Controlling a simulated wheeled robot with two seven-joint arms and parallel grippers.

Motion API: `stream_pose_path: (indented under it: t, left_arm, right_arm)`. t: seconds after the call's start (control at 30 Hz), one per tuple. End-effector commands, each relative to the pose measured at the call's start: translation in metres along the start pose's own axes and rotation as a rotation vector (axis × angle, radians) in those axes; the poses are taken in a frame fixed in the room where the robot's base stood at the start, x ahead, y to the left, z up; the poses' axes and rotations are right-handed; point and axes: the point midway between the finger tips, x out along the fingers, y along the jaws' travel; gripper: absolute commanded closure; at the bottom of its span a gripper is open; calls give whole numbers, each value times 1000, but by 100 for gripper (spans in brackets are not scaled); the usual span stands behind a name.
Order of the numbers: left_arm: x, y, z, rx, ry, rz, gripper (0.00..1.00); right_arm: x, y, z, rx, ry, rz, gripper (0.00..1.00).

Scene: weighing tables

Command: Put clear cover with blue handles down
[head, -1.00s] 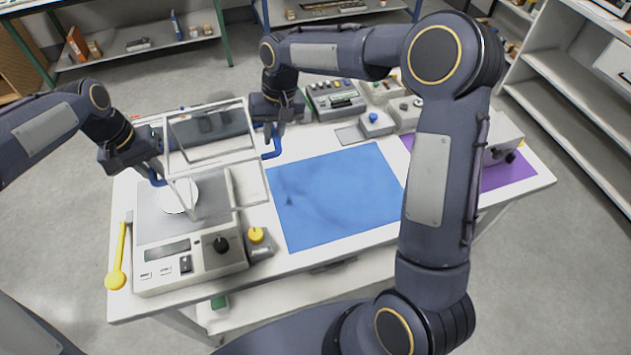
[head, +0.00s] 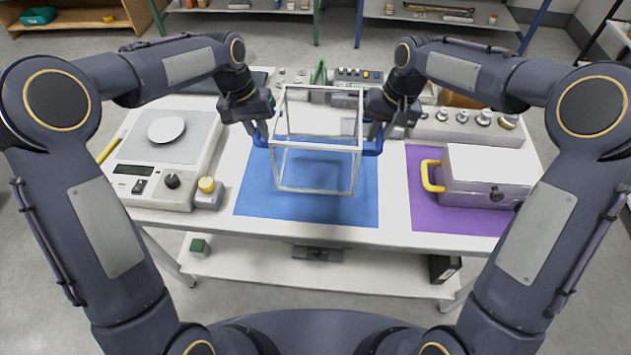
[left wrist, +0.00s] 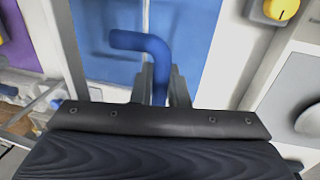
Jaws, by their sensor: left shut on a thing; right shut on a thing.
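The clear cover (head: 318,188), a see-through box with pale edges, is over the blue mat (head: 250,205) in the head view. I cannot tell whether its lower edge touches the mat or hangs just above it. My left gripper (head: 261,132) is shut on the blue handle at its left side. That blue handle also shows between the fingers in the left wrist view (left wrist: 150,48). My right gripper (head: 373,140) is shut on the blue handle at its right side. The cover looks upright and roughly level.
The scale (head: 145,180) with a round white pan (head: 166,130) stands uncovered at left, next to a yellow-knobbed box (head: 208,192). A grey case with a yellow handle (head: 485,175) is on the purple mat (head: 425,215). Several metal weights (head: 462,116) stand in a block at back right.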

Motion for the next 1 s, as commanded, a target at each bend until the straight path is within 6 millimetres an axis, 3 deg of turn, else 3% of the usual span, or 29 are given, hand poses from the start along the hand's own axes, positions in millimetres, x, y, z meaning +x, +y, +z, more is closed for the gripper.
stream_pose_path:
  t: [0.57,1.0]
  left_arm:
    - [8,-2,0,-1,2,-1,100]
    - [34,-8,0,-1,2,-1,100]
  right_arm:
    - [8,2,0,0,2,0,100]
    - [34,7,0,0,2,0,100]
